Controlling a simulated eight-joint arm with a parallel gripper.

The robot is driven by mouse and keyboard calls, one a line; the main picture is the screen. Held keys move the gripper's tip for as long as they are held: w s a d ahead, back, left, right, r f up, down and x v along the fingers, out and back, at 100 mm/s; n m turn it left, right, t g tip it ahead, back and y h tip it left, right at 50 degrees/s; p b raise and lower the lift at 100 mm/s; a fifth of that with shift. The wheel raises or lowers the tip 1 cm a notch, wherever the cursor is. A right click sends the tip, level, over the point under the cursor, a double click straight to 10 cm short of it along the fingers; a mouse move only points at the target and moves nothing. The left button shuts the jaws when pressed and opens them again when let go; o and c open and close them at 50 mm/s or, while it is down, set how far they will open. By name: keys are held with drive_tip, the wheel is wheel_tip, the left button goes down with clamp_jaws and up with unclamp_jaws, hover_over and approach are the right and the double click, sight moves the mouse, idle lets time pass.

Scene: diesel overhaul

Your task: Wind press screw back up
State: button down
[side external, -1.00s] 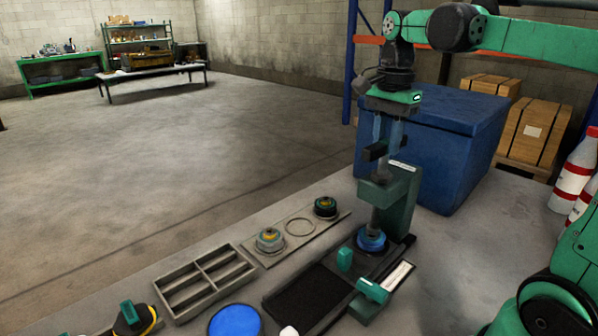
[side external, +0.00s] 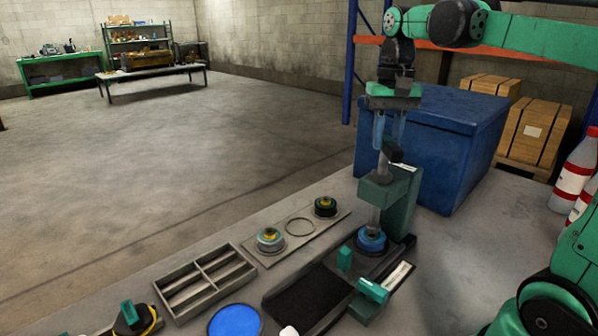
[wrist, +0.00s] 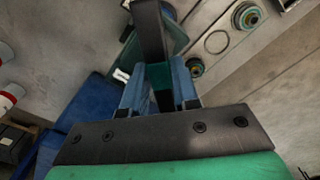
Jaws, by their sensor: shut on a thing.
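The green press (side external: 400,205) stands on the bench at the right, with its grey screw (side external: 375,217) running down to a blue round part (side external: 371,241) at its base. My gripper (side external: 389,140) points straight down above the press, its blue fingers shut on the dark bar handle (side external: 393,152) at the top of the screw. In the wrist view the dark handle (wrist: 150,35) extends away from between the two blue fingers. The exact contact at the fingertips is partly hidden.
A blue bin (side external: 450,150) stands close behind the press. A plate (side external: 298,232) with round parts, a divided tray (side external: 205,282) and a blue disc (side external: 235,322) lie to the left. Red-and-white bottles (side external: 573,170) stand at the right edge.

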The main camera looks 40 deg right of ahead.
drive_tip(key=shift+n, duration=0.3)
drive_tip(key=n, duration=0.5)
drive_tip(key=shift+r, duration=0.2)
drive_tip(key=c, duration=0.7)
unclamp_jaws()
drive_tip(key=shift+r, duration=2.75)
